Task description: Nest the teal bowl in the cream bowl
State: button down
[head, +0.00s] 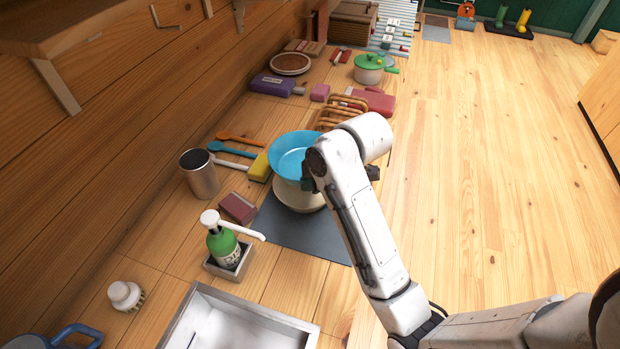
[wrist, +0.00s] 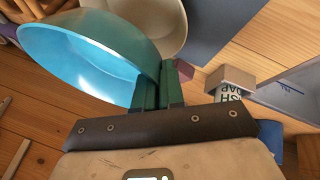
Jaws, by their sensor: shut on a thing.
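The teal bowl (head: 292,152) is held upright by its rim in my gripper (head: 308,180), above the cream bowl. In the wrist view the teal bowl (wrist: 90,55) fills the upper left, its near wall between the green fingers of my gripper (wrist: 160,88). The cream bowl (head: 300,198) stands on a grey mat (head: 295,232), partly hidden by the teal bowl and my arm. The cream bowl also shows behind the teal bowl in the wrist view (wrist: 168,22). The teal bowl looks raised clear of it, though the exact gap is hard to tell.
A yellow sponge (head: 259,168), metal cup (head: 200,175) and dark red block (head: 238,208) stand left of the bowls. A green soap bottle (head: 224,246) and a sink (head: 235,325) are in front. A wooden rack (head: 338,112) is behind. Wooden wall on the left.

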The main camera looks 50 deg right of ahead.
jog(key=shift+f+b, duration=1.2)
jog(key=shift+f, duration=1.55)
jog(key=c, duration=1.2)
grip_release()
jog(key=shift+o, duration=0.2)
jog(key=shift+s, duration=0.1)
jog(key=p+v, duration=0.1)
jog(key=v, duration=0.9)
jog(key=shift+s+r, duration=0.2)
jog(key=shift+r, duration=0.15)
jog(key=shift+f, duration=0.1)
